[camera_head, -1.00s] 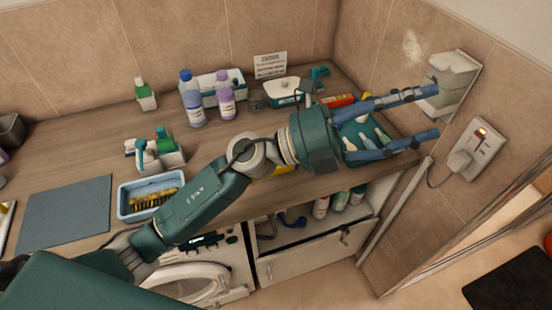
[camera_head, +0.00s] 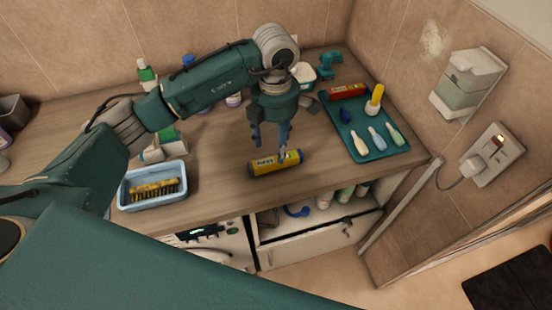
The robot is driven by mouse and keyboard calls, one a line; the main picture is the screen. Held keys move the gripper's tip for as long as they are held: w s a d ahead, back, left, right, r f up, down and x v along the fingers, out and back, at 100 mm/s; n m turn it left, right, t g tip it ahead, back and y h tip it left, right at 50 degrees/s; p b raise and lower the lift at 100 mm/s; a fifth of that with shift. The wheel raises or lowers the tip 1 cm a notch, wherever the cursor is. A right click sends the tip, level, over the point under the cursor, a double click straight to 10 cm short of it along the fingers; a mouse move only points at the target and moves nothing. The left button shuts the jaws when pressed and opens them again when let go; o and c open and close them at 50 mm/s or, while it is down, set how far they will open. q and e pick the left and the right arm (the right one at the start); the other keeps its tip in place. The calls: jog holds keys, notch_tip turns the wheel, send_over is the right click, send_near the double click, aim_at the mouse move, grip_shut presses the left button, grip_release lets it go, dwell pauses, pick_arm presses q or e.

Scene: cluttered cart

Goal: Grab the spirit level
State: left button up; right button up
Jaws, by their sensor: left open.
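A short yellow bar with blue ends and dark lettering, which looks like the spirit level (camera_head: 267,166), lies on the wooden counter near its front edge. My left gripper (camera_head: 270,150) points down just above and behind it, with its blue fingers apart. One fingertip overlaps the bar near its right end in the picture; I cannot tell whether it touches. The other finger ends behind the bar's left part. Nothing is held between the fingers. My right gripper is not in view.
A teal tray (camera_head: 343,131) with several small tools stands to the right, and a red bar (camera_head: 347,91) lies at its back. A blue bin with a yellow brush (camera_head: 153,188) stands left. Bottles stand behind my arm. An open drawer (camera_head: 305,242) juts out below the counter.

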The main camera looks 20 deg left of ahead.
aim_at(275, 157)
pick_arm(q)
jog(key=shift+f, duration=0.35)
jog(key=f+p, duration=0.2)
jog(key=f, duration=0.1)
jog(key=f+p, duration=0.1)
jog(key=f, duration=0.1)
jog(key=shift+s, duration=0.3)
jog(key=shift+f, duration=0.2)
jog(key=shift+w, duration=0.1)
jog(key=c, duration=1.3)
jog(key=shift+r, duration=0.15)
jog(key=shift+c, duration=0.2)
